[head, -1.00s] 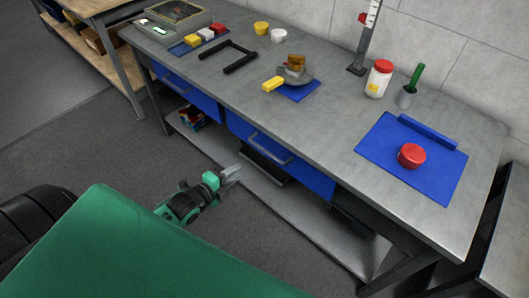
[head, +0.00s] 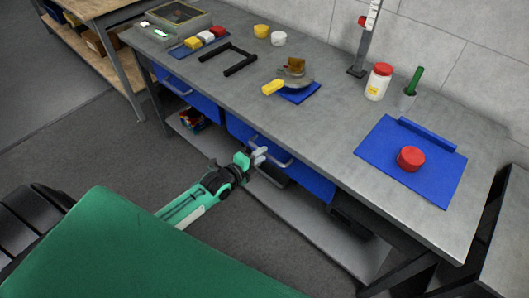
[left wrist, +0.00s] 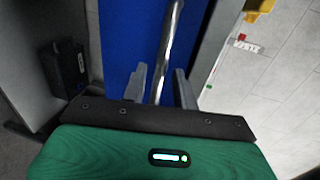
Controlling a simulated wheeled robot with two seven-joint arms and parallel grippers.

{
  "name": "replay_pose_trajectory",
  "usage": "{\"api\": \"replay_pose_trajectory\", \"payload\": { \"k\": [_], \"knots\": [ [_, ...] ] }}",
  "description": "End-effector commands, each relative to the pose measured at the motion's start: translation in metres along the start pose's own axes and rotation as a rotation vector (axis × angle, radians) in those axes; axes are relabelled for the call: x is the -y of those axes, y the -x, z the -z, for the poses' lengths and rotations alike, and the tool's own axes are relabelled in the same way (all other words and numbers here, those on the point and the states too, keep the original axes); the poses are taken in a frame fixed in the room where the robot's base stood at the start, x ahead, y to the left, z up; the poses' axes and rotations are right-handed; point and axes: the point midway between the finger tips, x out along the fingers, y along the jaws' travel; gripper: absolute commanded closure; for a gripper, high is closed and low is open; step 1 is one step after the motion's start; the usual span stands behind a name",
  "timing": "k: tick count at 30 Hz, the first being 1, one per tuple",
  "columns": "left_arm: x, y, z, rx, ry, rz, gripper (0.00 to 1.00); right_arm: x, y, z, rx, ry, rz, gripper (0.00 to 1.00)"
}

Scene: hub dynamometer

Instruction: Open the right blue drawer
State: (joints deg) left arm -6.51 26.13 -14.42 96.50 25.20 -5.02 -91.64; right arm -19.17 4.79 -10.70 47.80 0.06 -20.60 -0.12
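The right blue drawer (head: 308,181) is under the bench top and looks shut. Its metal bar handle (head: 284,163) is on the front. My left gripper (head: 259,155) is at the left part of this handle. In the left wrist view the drawer's blue front (left wrist: 122,40) and the shiny handle bar (left wrist: 168,40) show close up. The two fingers of the left gripper (left wrist: 162,85) are apart, with the bar running between them. I cannot tell whether either finger touches it. My right gripper is not in view.
The left blue drawer (head: 190,95) is further left under the same bench (head: 330,125). A lower shelf (head: 300,215) runs beneath the drawers, with a dark box on it. A red puck (head: 410,158) lies on a blue mat (head: 378,160). The floor before the bench is clear.

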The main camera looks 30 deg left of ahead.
Motion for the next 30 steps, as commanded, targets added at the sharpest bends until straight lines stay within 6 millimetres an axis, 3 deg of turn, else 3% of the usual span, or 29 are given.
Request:
{"api": "replay_pose_trajectory", "payload": {
  "k": [7,17,22,30],
  "knots": [
    [0.000,-0.022,0.000,0.000,-0.001,0.001,0.71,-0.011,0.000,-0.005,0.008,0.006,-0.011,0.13],
    [0.000,-0.025,0.000,0.000,-0.001,0.000,0.71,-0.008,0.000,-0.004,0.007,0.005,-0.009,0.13],
    [0.000,-0.025,0.000,0.000,-0.001,0.000,1.00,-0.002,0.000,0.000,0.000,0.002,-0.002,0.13],
    [-0.001,-0.023,0.000,0.000,-0.001,-0.001,1.00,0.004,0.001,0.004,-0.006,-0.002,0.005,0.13]
  ]
}}
